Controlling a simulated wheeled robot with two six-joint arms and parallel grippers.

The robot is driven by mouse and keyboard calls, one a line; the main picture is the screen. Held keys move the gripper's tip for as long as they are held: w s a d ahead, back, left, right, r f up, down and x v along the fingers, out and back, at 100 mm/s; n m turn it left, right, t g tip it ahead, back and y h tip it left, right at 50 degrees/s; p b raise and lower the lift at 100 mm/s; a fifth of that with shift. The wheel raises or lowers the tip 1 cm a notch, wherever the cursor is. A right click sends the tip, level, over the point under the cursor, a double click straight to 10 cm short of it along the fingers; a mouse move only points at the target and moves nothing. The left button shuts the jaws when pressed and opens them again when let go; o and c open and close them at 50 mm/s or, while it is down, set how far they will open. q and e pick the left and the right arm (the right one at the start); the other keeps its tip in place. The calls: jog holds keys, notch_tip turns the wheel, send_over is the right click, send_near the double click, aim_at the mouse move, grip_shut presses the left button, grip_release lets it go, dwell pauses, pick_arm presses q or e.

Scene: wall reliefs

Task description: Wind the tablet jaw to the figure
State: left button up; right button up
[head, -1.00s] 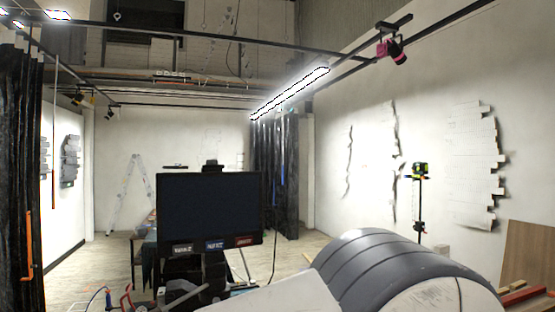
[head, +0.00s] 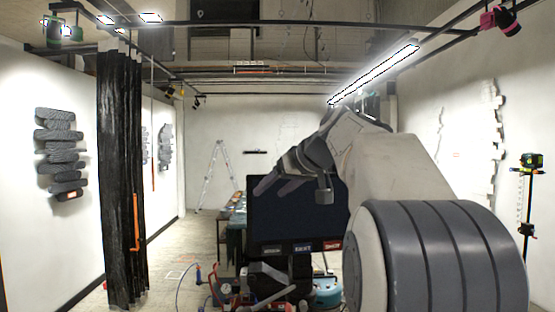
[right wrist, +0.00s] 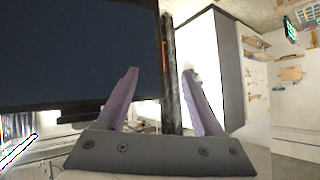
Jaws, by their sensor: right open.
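My right gripper (head: 274,187) is raised in the middle of the head view, in front of the dark screen. In the right wrist view its two purple fingers (right wrist: 160,82) stand apart with nothing between them. The dark flat screen (head: 290,215) stands upright, with small labels along its lower edge; it also fills the upper left of the right wrist view (right wrist: 75,50). My right arm covers part of its right side. I cannot make out a tablet jaw or a figure on it. My left gripper is not in view.
A black curtain (head: 122,170) hangs at the left beside a grey wall relief (head: 62,155). A stand with a green-topped device (head: 531,165) is at the right. Red and teal equipment (head: 327,292) crowds the floor below the screen. Pale floor shows left of it.

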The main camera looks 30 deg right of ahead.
jog(key=s+d+r+t+h, duration=0.25)
jog(key=s+d+r, duration=0.25)
jog(key=d+r, duration=0.55)
jog(key=shift+m+g, duration=0.25)
jog(key=shift+m, duration=0.05)
jog(key=p+x, duration=0.1)
jog(key=x, duration=0.2)
jog(key=p+x, duration=0.2)
jog(key=x, duration=0.1)
jog(key=p+x, duration=0.1)
jog(key=x, duration=0.3)
jog(key=shift+d+r+p, duration=0.1)
jog(key=shift+d+p, duration=0.2)
jog(key=shift+d, duration=0.1)
jog(key=shift+w+d+f+h, duration=0.1)
jog(key=shift+w+f+h, duration=0.1)
jog(key=shift+h, duration=0.05)
grip_shut()
